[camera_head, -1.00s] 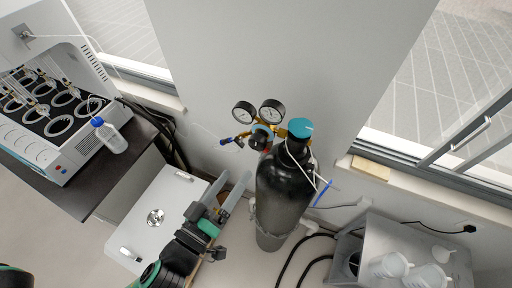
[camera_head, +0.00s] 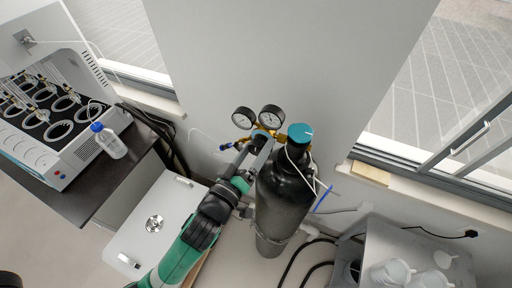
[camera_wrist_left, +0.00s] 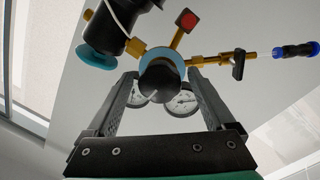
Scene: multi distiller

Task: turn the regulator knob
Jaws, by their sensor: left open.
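The regulator is a brass fitting (camera_head: 258,132) with two round gauges (camera_head: 243,117) beside the neck of a black gas cylinder (camera_head: 283,205). My left gripper (camera_head: 251,150) has its open fingers up at the regulator and covers part of it in the head view. In the left wrist view the dark regulator knob (camera_wrist_left: 162,82), with a blue ring behind it, lies between the two open fingers of my left gripper (camera_wrist_left: 163,88). Contact with the fingers cannot be told. The gauges show behind the knob. My right gripper is not in view.
The cylinder's teal valve top (camera_head: 300,133) stands right of the regulator. A white cabinet (camera_head: 150,213) is below left. The distiller (camera_head: 55,110) and a blue-capped bottle (camera_head: 107,139) are on a dark bench at left. Hoses and a metal box (camera_head: 400,240) are at lower right.

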